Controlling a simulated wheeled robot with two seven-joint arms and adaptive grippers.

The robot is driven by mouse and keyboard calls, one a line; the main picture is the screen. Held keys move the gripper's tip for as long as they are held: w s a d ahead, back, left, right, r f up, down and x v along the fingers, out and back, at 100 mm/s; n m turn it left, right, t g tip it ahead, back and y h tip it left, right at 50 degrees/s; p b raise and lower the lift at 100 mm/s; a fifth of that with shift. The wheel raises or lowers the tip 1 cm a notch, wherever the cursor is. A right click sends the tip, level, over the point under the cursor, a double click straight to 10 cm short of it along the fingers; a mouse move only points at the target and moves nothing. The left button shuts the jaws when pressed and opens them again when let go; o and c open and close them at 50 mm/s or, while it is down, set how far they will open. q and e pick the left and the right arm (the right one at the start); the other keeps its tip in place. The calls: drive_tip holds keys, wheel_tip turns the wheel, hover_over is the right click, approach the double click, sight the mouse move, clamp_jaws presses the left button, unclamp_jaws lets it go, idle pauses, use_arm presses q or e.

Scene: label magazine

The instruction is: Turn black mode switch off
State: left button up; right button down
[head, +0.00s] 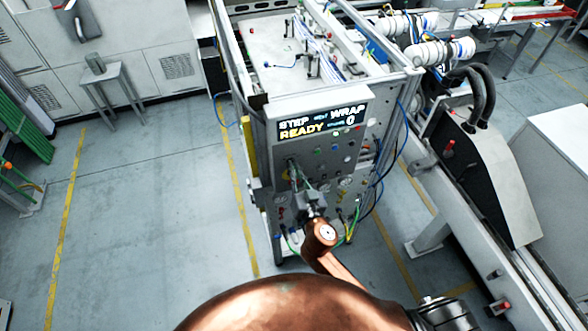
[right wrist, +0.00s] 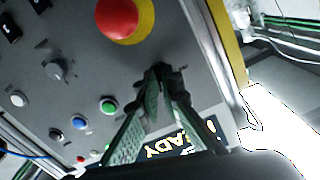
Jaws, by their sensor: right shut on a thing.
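The control panel (head: 325,165) of the machine faces me, with a display (head: 320,122) reading "STEP", "WRAP", "READY" and 0. My right gripper (head: 296,168) reaches up to the left part of the panel, below the display. In the right wrist view its two green-sided fingers (right wrist: 160,78) come together at the panel face, shut on a small dark part that looks like the black mode switch. The fingertips hide most of it, so its turn position cannot be told. My left gripper is not in view.
A large red push button (right wrist: 124,18) sits close to the fingertips. A grey knob (right wrist: 57,70), a green button (right wrist: 108,106) and a blue button (right wrist: 78,122) are on the same panel. Cables (head: 352,225) hang at the panel's lower right. The floor (head: 150,220) at left is clear.

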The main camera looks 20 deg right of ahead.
drive_tip(key=n, duration=0.3)
drive_tip(key=shift+n, duration=0.3)
drive_tip(key=n, duration=0.4)
drive_tip(key=shift+n, duration=0.3)
drive_tip(key=n, duration=0.4)
drive_tip(key=shift+r+p, duration=0.1)
drive_tip(key=shift+p, duration=0.2)
drive_tip(key=shift+n+p, duration=0.3)
drive_tip(key=shift+n, duration=1.8)
